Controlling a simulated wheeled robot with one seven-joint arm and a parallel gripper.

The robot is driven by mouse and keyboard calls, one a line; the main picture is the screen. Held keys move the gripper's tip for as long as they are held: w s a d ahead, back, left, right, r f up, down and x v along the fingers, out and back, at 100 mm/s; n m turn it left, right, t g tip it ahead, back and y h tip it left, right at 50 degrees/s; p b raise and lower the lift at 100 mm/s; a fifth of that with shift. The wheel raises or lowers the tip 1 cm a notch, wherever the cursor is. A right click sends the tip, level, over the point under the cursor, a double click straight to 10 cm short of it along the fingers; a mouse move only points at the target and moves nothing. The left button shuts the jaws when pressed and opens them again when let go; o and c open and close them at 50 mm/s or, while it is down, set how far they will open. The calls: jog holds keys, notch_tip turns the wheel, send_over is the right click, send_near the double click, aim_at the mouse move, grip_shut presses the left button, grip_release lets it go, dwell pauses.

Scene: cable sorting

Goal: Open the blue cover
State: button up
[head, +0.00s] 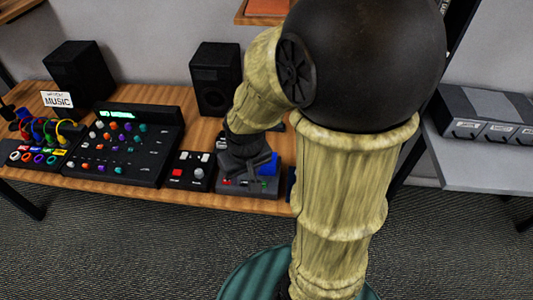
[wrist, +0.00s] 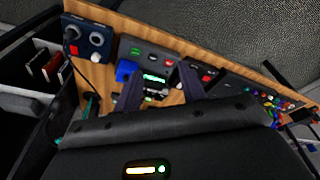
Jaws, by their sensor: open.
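The blue cover (head: 268,163) is on a grey control box (head: 250,188) at the table's front edge, right of the middle. In the wrist view the blue cover (wrist: 126,71) lies just outside my left-hand finger, on the grey box (wrist: 150,53) with its green and red buttons. My gripper (head: 248,165) is over the box, partly in front of the cover. In the wrist view my gripper (wrist: 162,82) has its two dark fingers apart, with nothing held between them. I cannot tell whether a finger touches the cover, nor how far the cover is raised.
A small black box (head: 190,170) with a red button stands left of the grey box. A large mixer (head: 127,147) and a cable box (head: 45,148) with coloured cables are further left. A speaker (head: 215,78) stands behind. Open floor (head: 150,245) lies in front.

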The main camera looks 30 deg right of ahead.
jog(key=w+d+n+g, duration=0.1)
jog(key=w+d+g, duration=0.1)
jog(key=w+d, duration=1.3)
jog(key=shift+w+f+n+b, duration=0.3)
jog(key=shift+w+f+n, duration=0.1)
jog(key=shift+w, duration=0.6)
jog(key=shift+f, duration=0.1)
notch_tip(320, 180, down, 17)
jog(key=shift+f+p, duration=0.15)
jog(key=shift+p, duration=0.35)
jog(key=shift+c, duration=0.4)
grip_shut()
